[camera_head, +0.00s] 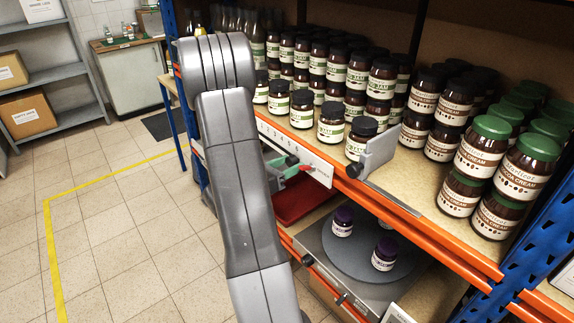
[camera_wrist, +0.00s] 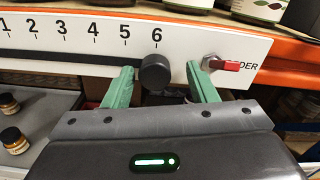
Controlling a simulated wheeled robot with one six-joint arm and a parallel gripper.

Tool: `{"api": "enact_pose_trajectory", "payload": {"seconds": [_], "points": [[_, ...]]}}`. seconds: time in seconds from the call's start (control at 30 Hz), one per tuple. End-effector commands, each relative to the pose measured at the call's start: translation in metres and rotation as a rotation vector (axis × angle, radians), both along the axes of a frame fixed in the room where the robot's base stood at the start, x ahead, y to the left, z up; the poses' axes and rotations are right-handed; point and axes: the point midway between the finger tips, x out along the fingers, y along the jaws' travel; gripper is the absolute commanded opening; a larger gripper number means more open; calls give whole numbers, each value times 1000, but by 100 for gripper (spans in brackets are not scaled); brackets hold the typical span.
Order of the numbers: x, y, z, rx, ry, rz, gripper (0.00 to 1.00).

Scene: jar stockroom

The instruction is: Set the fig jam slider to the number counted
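The white slider strip (camera_head: 315,170) is on the orange shelf edge; in the wrist view (camera_wrist: 75,50) it shows the numbers 1 to 6. Its round black knob (camera_wrist: 155,72) is directly below the 6. My gripper (camera_wrist: 160,82) is open, its green fingers on either side of the knob with gaps between. In the head view my gripper (camera_head: 288,172) is in front of the strip, partly hidden by my arm.
A red-handled toggle (camera_wrist: 222,65) is right of the knob. Above are rows of jars (camera_head: 331,122) and a grey bracket (camera_head: 375,153).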

Motion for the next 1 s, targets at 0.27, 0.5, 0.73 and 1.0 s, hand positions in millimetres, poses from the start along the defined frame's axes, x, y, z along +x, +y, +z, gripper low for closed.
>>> {"api": "enact_pose_trajectory", "payload": {"seconds": [0.27,0.5,0.73,1.0], "points": [[-3,7,0,1,-1,5,52],[-22,35,-1,1,-1,7,52],[-44,63,-1,1,-1,7,52],[-66,94,-1,0,0,5,52]]}}
